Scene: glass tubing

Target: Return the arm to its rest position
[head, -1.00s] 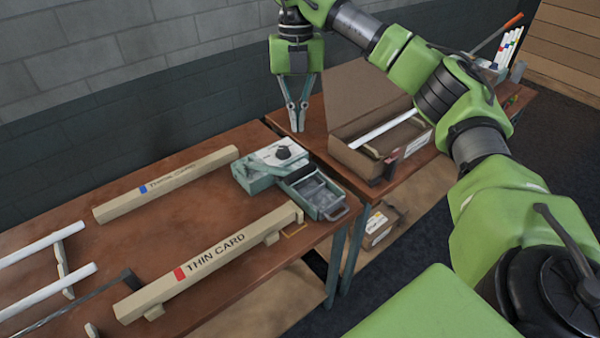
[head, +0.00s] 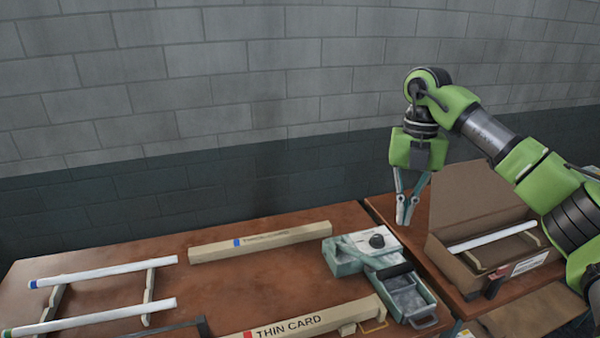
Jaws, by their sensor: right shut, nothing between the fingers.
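My right gripper (head: 405,212) points down, its fingers together and nothing between them. It hangs in front of the wall, over the gap side between the two tables, left of an open cardboard box (head: 454,262). A white tube (head: 490,237) lies in that box. My right arm comes in from the right edge. My left gripper is not in view.
A grey-green device (head: 344,262) with an open drawer (head: 407,298) stands at the table's right end. Two wooden card-labelled beams (head: 290,238) (head: 340,313) lie on the table (head: 230,285). Two white tubes (head: 110,270) (head: 95,313) rest on wooden supports at left. A block wall stands behind.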

